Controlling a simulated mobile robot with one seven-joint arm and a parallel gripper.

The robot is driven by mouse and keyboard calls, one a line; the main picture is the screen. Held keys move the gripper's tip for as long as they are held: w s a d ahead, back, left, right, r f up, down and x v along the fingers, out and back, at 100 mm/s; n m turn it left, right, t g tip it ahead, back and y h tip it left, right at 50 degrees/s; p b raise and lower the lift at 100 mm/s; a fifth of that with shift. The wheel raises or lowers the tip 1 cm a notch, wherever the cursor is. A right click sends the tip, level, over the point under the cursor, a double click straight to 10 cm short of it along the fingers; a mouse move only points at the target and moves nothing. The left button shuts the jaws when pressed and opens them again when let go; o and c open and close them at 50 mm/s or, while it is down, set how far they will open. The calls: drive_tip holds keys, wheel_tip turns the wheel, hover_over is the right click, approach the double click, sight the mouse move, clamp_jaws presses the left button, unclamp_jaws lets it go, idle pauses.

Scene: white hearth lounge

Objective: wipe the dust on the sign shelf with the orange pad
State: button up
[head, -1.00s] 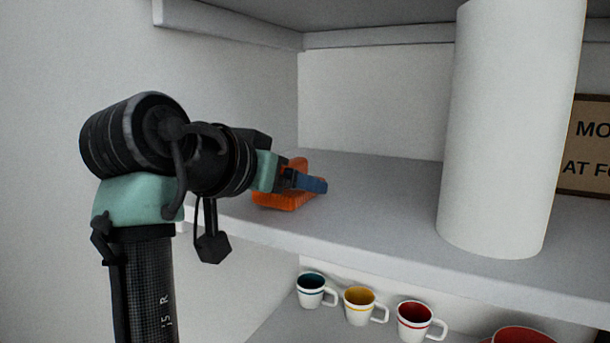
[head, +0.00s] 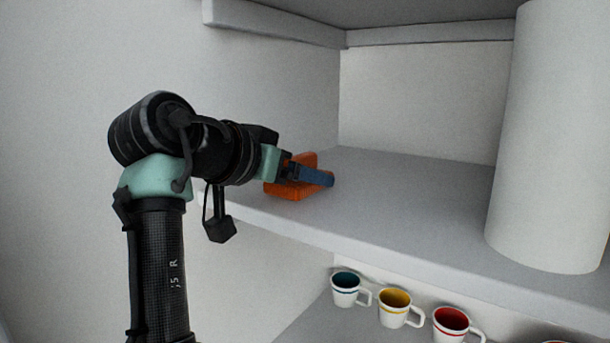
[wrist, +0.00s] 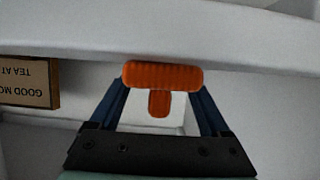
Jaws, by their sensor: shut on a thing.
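My gripper (head: 314,176) is shut on the orange pad (head: 287,192), with its blue fingers on the pad's handle. The pad is at the left end of the grey-white sign shelf (head: 420,212), near its front edge. It looks to be at the shelf surface, but I cannot tell whether it touches. In the wrist view the ribbed pad (wrist: 175,75) shows between the two fingers. The brown-framed sign (wrist: 27,84) appears upside down at the left of the wrist view. I cannot make out any dust on the shelf.
A large white cylinder (head: 550,140) stands on the shelf at the right. A side wall (head: 270,100) closes the left, and another shelf (head: 280,22) is above. Several cups, including a yellow-lined one (head: 394,308), stand on the lower shelf. The shelf between pad and cylinder looks clear.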

drive_tip(key=shift+r, duration=3.05)
drive_tip(key=shift+r, duration=0.1)
drive_tip(key=shift+r, duration=1.4)
